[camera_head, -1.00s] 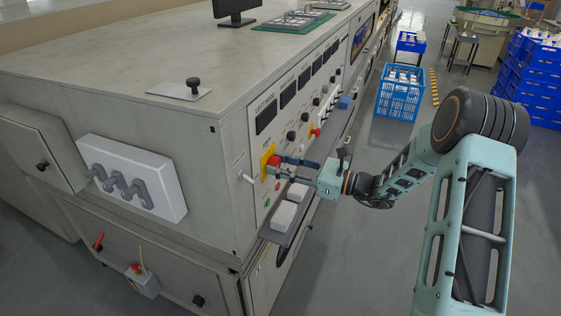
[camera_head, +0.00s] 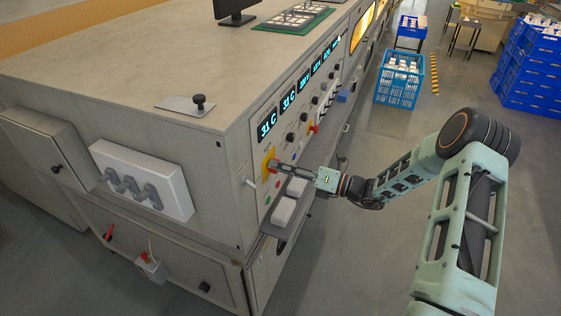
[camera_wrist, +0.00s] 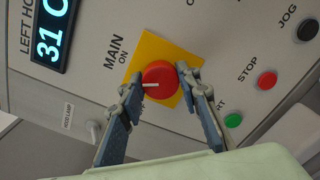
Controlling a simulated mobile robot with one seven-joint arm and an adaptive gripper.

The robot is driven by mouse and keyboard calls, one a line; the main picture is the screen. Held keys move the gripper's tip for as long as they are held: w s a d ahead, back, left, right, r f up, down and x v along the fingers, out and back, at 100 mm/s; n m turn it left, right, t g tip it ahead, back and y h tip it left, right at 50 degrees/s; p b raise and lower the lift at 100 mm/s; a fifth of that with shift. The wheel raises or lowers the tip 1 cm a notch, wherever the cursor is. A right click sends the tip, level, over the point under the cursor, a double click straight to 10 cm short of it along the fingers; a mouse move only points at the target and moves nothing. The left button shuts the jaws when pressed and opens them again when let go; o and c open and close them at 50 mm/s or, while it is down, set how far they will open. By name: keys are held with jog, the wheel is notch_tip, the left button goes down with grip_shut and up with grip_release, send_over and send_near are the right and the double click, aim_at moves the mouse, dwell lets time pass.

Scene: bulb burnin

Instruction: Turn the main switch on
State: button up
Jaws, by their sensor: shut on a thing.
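The main switch is a round red knob with a white mark, on a yellow plate, in the wrist view (camera_wrist: 160,80). In the head view its red knob (camera_head: 273,165) shows at the near end of the panel, partly hidden by my gripper. My gripper (camera_wrist: 158,82) has its two fingers on either side of the knob and is shut on it. In the head view my gripper (camera_head: 284,167) reaches the panel from the right. The white mark on the knob lies roughly level in the wrist view. The panel displays (camera_head: 267,126) are lit, the nearest reading 31 C.
A green START button (camera_wrist: 233,120) and a red STOP button (camera_wrist: 267,80) sit close to the switch. A small lever (camera_wrist: 94,130) is at the left. A shelf with white blocks (camera_head: 284,211) juts out below my gripper. A blue crate (camera_head: 399,80) stands on the floor.

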jog(key=m+p, duration=0.2)
jog(key=m, duration=0.3)
jog(key=shift+m, duration=0.3)
dwell(0.4)
jog(key=o, duration=1.1)
jog(key=shift+d, duration=0.1)
jog(key=v, duration=1.2)
